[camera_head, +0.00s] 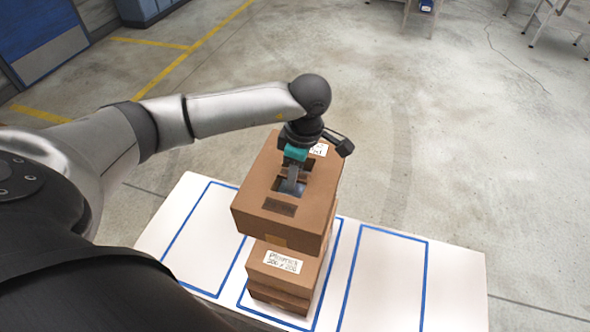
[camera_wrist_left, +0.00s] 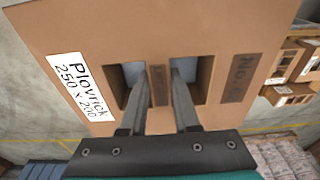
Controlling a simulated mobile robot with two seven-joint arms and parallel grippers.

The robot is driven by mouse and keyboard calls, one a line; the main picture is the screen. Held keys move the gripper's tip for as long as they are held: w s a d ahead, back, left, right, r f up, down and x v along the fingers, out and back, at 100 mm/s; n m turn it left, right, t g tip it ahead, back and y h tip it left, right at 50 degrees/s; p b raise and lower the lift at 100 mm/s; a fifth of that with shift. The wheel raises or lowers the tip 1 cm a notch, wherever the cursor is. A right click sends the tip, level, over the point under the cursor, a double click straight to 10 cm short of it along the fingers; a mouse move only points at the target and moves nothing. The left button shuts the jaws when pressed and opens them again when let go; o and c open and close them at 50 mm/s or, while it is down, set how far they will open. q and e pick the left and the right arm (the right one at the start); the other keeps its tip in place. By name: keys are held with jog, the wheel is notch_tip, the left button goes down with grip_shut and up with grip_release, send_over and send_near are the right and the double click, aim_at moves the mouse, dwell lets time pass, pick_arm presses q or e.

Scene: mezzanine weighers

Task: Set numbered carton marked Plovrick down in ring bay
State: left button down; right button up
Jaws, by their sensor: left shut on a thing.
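My left gripper (camera_head: 291,184) is shut on the handle strip in the top of a brown carton (camera_head: 255,192). In the left wrist view its fingers (camera_wrist_left: 157,104) enter two slots either side of that strip. The label on this carton (camera_wrist_left: 112,25) reads Plovrick 250 x 200. The carton is upright, above another brown carton (camera_head: 262,276) whose label also seems to read Plovrick, its numbers hard to read. I cannot tell whether the two touch. My right gripper is not in view.
Open concrete floor lies beyond the table. In the left wrist view, cartons (camera_wrist_left: 295,95) stand on a rack at the right.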

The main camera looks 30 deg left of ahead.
pick_arm(q)
jog(key=shift+f, duration=0.3)
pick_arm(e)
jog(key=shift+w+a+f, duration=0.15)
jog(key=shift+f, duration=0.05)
pick_arm(q)
jog(key=shift+w, duration=0.1)
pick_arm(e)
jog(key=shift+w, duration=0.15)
pick_arm(q)
jog(key=shift+f+b, duration=0.2)
jog(key=shift+b, duration=0.1)
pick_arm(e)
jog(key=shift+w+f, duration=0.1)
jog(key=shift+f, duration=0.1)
pick_arm(q)
jog(key=shift+f+b, duration=0.65)
jog(key=shift+f, duration=0.05)
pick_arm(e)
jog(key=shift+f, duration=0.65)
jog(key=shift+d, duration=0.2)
pick_arm(q)
jog(key=shift+f, duration=0.1)
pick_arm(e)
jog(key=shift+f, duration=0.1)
